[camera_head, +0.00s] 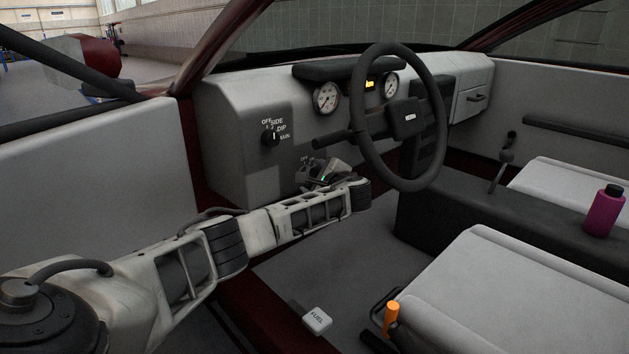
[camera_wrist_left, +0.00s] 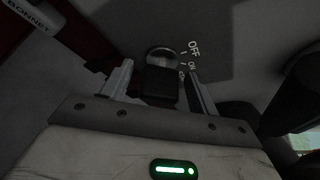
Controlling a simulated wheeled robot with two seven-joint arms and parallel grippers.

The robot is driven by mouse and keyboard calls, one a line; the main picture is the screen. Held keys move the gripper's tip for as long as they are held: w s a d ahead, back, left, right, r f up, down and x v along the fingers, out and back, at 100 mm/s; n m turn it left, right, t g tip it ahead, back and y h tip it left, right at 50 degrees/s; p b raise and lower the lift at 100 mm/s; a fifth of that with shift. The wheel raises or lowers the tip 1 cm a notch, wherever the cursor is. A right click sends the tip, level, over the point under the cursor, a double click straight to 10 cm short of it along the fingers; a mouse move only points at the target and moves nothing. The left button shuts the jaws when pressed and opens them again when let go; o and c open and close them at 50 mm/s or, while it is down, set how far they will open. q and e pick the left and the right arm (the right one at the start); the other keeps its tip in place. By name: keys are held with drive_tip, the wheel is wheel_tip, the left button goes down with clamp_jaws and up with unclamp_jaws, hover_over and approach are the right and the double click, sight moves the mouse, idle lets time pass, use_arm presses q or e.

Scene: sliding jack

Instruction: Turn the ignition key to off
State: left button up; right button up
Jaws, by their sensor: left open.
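The ignition key (camera_wrist_left: 157,87) has a dark, blocky head and sits in a round silver lock (camera_wrist_left: 161,55) on the grey panel under the dashboard. White lettering beside the lock reads OFF, with further positions below it. My left gripper (camera_head: 313,171) is at this lower panel, left of the steering column. In the left wrist view my left gripper (camera_wrist_left: 157,68) is open, with one finger on each side of the key head. I cannot tell whether either finger touches it. In the head view the gripper largely hides the key and lock. My right gripper is out of view.
The steering wheel (camera_head: 404,118) and its column stalk (camera_head: 334,138) are right of and above my left gripper. A light switch knob (camera_head: 270,137) is on the panel above left. A BONNET label (camera_wrist_left: 28,14) shows in the wrist view. A FUEL lever (camera_head: 317,320) is on the floor.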

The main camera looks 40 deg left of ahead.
use_arm(q)
drive_tip(key=c, duration=1)
